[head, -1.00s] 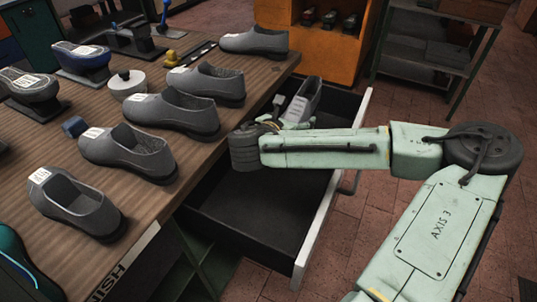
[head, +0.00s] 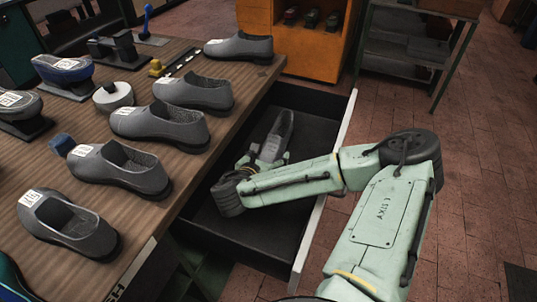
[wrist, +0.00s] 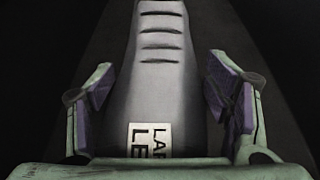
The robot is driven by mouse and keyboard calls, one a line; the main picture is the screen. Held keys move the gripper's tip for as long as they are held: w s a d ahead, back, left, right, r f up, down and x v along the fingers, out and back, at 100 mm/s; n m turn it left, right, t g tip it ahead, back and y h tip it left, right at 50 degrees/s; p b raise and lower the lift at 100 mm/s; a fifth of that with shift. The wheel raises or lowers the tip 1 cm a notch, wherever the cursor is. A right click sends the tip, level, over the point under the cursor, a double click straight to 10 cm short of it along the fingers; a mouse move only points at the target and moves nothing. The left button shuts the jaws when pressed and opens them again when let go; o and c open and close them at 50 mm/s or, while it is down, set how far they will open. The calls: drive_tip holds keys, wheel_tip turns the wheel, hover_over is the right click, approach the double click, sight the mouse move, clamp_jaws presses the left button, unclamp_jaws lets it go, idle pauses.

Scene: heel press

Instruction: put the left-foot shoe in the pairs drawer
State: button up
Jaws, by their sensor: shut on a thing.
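A grey shoe (head: 278,130) is inside the open black drawer (head: 325,190), toward its far part. It also shows in the wrist view (wrist: 155,85), with a ribbed top and a white label partly reading "LAR" and "LE". My gripper (head: 268,160) is shut on this shoe, its purple-padded fingers on either side in the wrist view (wrist: 160,105). I cannot tell whether the shoe touches the drawer floor. Apart from the shoe, the visible drawer floor is bare.
Several grey shoes (head: 160,125) with white labels stand on the wooden bench (head: 185,180) left of the drawer. An orange cabinet (head: 315,55) stands behind the drawer.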

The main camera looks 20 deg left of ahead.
drive_tip(key=o, duration=1.6)
drive_tip(key=b+v, duration=0.3)
drive_tip(key=v, duration=0.7)
drive_tip(key=shift+s+a, duration=0.1)
drive_tip(key=shift+s+a+r, duration=0.1)
drive_tip(key=shift+s+r, duration=0.15)
drive_tip(key=shift+s, duration=0.25)
drive_tip(key=shift+s+r, duration=0.1)
drive_tip(key=shift+s, duration=0.25)
